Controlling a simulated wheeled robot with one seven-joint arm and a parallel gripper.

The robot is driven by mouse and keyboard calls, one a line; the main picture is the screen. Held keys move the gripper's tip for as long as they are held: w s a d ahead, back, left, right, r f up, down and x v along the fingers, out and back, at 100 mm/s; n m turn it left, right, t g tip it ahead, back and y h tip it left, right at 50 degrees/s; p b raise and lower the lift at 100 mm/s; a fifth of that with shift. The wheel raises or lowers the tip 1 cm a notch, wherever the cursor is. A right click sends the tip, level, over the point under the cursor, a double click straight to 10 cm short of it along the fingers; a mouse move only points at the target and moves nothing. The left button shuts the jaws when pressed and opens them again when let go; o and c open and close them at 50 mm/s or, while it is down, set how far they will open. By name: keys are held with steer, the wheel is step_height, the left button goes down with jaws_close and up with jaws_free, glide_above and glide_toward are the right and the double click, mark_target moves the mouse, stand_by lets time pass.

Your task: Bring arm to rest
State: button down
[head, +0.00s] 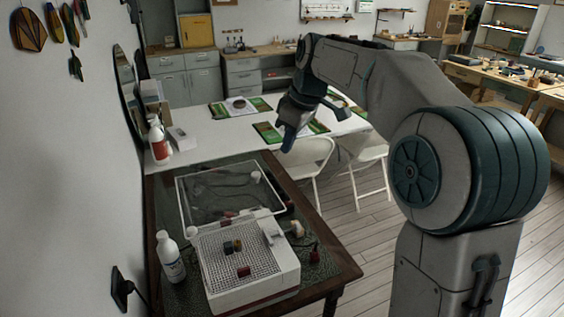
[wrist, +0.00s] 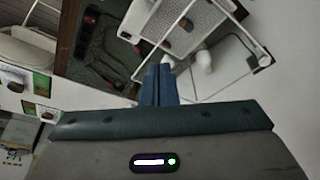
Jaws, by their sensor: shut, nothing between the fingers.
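My gripper (head: 287,142) is in the air over the far end of the dark-framed table, near the white table behind it. Its blue fingers point down and are together, with nothing held. In the wrist view the two blue fingertips (wrist: 159,70) touch side by side. My arm is raised and bent, reaching out from the right of the head view.
The dark-framed table (head: 345,268) carries a white grid-topped machine (head: 287,288), a clear tray (head: 180,197) and a white bottle (head: 170,258). A red-labelled bottle (head: 158,142) stands on the white table (head: 205,132). White folding chairs (head: 308,152) stand beside it. Wood floor is free at centre right.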

steer(key=s+d+f+m+h, duration=0.1)
steer(key=s+d+f+m, duration=0.3)
steer(key=s, duration=0.5)
steer(key=s+d+f+m+t+h, duration=0.1)
steer(key=s+d+f+m, duration=0.2)
steer(key=s, duration=0.6)
steer(key=s+d+f+m+t+h, duration=0.1)
steer(key=s+d+f+m, duration=0.3)
steer(key=s, duration=0.5)
steer(key=shift+s+d+f+m, duration=0.15)
steer(key=shift+d+f+m, duration=0.2)
steer(key=shift+d+m, duration=0.5)
steer(key=shift+d, duration=0.15)
